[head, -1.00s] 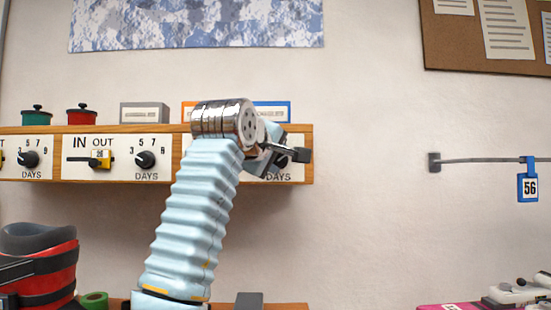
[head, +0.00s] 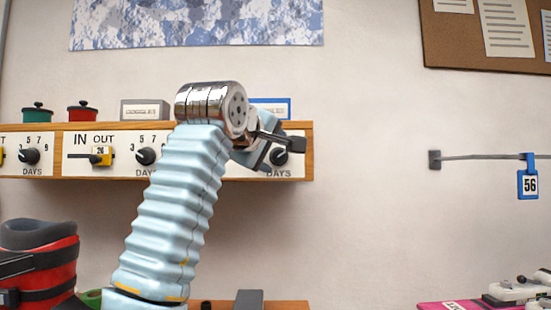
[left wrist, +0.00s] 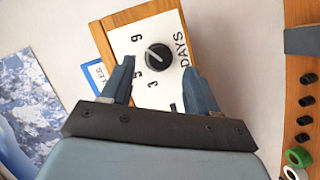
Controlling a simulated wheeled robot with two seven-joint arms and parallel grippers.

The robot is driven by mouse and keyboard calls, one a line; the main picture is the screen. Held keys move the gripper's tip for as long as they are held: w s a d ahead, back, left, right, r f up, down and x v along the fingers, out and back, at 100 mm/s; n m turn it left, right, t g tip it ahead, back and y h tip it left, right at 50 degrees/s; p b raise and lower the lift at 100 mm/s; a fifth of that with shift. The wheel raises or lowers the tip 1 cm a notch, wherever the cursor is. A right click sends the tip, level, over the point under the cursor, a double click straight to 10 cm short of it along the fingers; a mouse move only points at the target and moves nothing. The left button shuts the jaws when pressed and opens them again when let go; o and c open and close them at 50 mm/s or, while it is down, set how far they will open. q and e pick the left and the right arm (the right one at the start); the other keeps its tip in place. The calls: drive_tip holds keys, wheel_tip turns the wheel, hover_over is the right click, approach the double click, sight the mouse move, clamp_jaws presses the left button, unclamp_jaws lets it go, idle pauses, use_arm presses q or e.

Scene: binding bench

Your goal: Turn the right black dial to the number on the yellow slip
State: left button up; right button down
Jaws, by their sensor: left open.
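The right black dial (head: 280,158) sits on the white DAYS panel at the right end of the wooden rail, partly covered by my left gripper (head: 284,153). A yellow tag (head: 103,151), apparently reading 26, sits on the IN/OUT slider.
Another black dial (head: 146,156) and one farther left (head: 30,157) are on the same rail (head: 308,150). Green and red pots and a grey labelled box (head: 145,110) stand on top. A wall rod (head: 485,157) holds a blue 56 tag. Wall between is clear.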

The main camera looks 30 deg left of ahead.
use_arm(q)
drive_tip(key=v, duration=1)
drive_tip(key=shift+s, duration=0.15)
use_arm(e)
drive_tip(key=shift+f, duration=0.35)
use_arm(q)
drive_tip(key=shift+d, duration=0.1)
